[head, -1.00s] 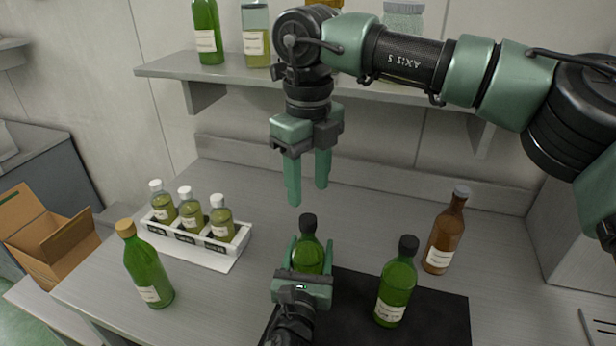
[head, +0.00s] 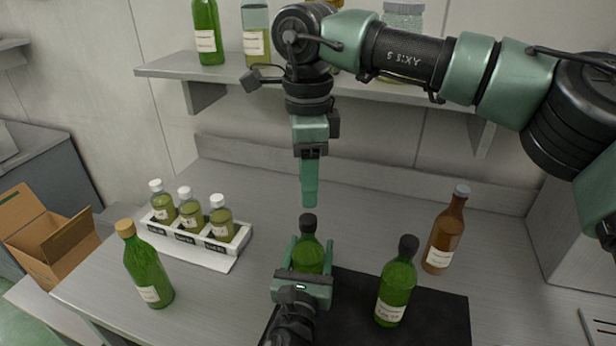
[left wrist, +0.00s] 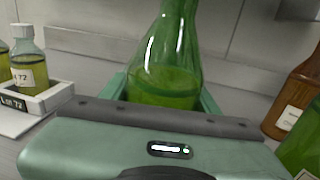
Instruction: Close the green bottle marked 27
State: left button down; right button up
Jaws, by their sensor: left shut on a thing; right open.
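A green bottle with a black cap (head: 308,255) stands upright at the middle front of the bench. My left gripper (head: 309,266) is shut around its body. The left wrist view shows the bottle's body and shoulder (left wrist: 168,70) between the fingers, its top out of frame. No number can be read on it. The black cap (head: 309,222) sits on its neck; whether it is tight cannot be told. My right gripper (head: 309,204) is open and empty, pointing down just above the cap in the picture, its fingers seen edge-on, one behind the other.
Another black-capped green bottle (head: 395,291) stands right on a dark mat (head: 448,318), with a brown bottle (head: 444,232) behind. A cork-topped green bottle (head: 147,268) stands left. A white rack (head: 240,238) holds three small bottles. A shelf (head: 225,68) with bottles runs behind my right arm.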

aim_at(308, 218)
notch_tip(308, 218, down, 8)
jog(key=shift+r, duration=0.2)
dwell(0.3)
grip_shut()
jog(key=m, duration=0.5)
jog(key=shift+o, duration=0.4)
grip_release()
jog(key=shift+r, duration=0.1)
jog(key=shift+r, duration=2.15)
jog(key=shift+c, duration=0.4)
